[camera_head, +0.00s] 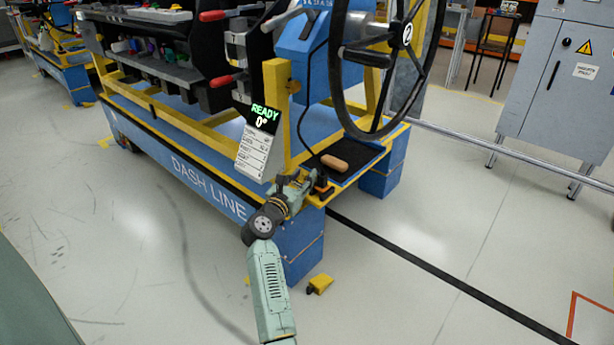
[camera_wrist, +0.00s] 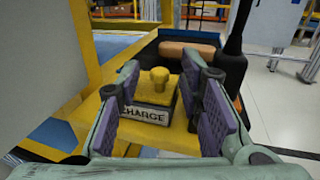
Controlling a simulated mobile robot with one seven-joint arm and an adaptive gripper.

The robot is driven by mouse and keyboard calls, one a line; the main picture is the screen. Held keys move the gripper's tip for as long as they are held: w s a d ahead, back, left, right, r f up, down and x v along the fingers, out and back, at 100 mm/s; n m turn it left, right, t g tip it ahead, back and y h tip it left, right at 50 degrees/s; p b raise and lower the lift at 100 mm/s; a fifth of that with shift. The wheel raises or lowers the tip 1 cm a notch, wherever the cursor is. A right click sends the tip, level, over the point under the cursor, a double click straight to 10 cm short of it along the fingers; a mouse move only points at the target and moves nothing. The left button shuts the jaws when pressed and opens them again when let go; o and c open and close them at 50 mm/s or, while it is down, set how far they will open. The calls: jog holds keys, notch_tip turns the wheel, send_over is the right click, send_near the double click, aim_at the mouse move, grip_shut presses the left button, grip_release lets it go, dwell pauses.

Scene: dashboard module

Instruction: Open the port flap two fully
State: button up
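A yellow piece (camera_wrist: 161,92) with a raised knob on top and a white label reading CHARGE sits on the yellow frame in the wrist view. I cannot tell for certain whether it is the port flap two; no raised lid shows. My gripper (camera_wrist: 168,80) is open, with its purple-padded fingers on either side of this piece and gaps visible. In the head view my gripper (camera_head: 308,184) is at the front corner of the blue and yellow dashboard stand (camera_head: 222,168), and it hides most of the piece there.
A black tray (camera_head: 349,166) with a brown oblong handle (camera_head: 334,163) lies just behind. A large steering wheel (camera_head: 375,128) marked 2 stands above it. A sign reading READY 0° (camera_head: 258,137) hangs left of my gripper. The floor at right is largely clear.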

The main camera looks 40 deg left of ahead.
jog(key=shift+s, duration=0.1)
jog(key=shift+c, duration=0.4)
jog(key=shift+a+r, duration=0.1)
grip_shut()
